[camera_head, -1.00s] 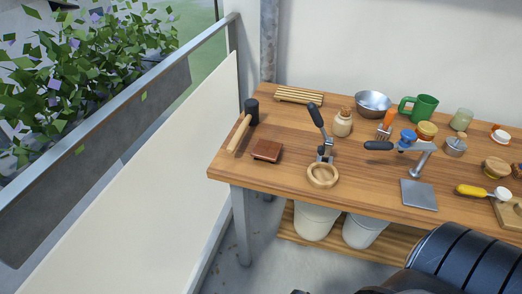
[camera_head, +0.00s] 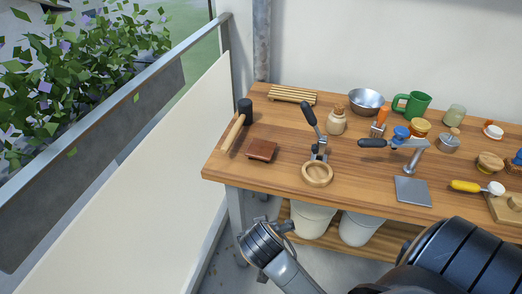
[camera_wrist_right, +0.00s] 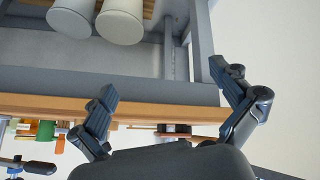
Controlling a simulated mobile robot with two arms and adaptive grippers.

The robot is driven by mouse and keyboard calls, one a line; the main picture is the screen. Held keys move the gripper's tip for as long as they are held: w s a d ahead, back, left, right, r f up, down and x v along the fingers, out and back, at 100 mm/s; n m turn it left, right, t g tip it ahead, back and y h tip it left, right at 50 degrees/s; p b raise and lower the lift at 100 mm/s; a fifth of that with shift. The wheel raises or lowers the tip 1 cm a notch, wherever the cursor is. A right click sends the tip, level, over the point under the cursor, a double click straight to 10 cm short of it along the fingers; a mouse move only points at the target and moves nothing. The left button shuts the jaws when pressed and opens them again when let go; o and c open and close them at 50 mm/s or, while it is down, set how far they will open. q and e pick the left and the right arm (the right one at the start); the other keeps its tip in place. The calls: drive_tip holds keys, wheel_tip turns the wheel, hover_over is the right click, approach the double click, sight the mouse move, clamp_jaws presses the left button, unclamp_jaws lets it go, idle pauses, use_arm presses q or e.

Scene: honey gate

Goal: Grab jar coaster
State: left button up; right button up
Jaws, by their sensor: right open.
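A reddish-brown square pad (camera_head: 262,150), which looks like the jar coaster, lies flat near the left front edge of the wooden workbench (camera_head: 240,168). In the right wrist view, which is upside down, a dark and red piece (camera_wrist_right: 174,128) at the bench edge appears to be the same pad. My right gripper (camera_wrist_right: 162,80) is open and empty, its fingers spread below the bench's front edge, apart from the pad. In the head view my right wrist shows in front of the bench's left end; its fingers are not clear there. My left gripper is out of view.
A black mallet (camera_head: 237,125) lies left of the pad. A toggle clamp (camera_head: 313,130) with a wooden ring (camera_head: 317,174) stands to its right. A slatted rack (camera_head: 292,94) lies behind. White buckets (camera_head: 311,218) stand on the lower shelf. A partition (camera_head: 150,190) borders the left.

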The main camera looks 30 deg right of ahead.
sight(258, 154)
drive_tip(key=w+d+r+m+t+h, duration=0.25)
drive_tip(key=w+r+m+h, duration=0.35)
drive_tip(key=w+r, duration=0.65)
drive_tip(key=x, duration=0.5)
drive_tip(key=a+f+x, duration=0.1)
drive_tip(key=x, duration=0.2)
drive_tip(key=shift+w+d+f+p, duration=0.15)
drive_tip(key=shift+w+p, duration=0.2)
drive_tip(key=shift+w, duration=0.15)
drive_tip(key=shift+p+x, duration=0.6)
drive_tip(key=shift+x, duration=2.55)
drive_tip(key=shift+c, duration=0.2)
drive_tip(key=c, duration=1.1)
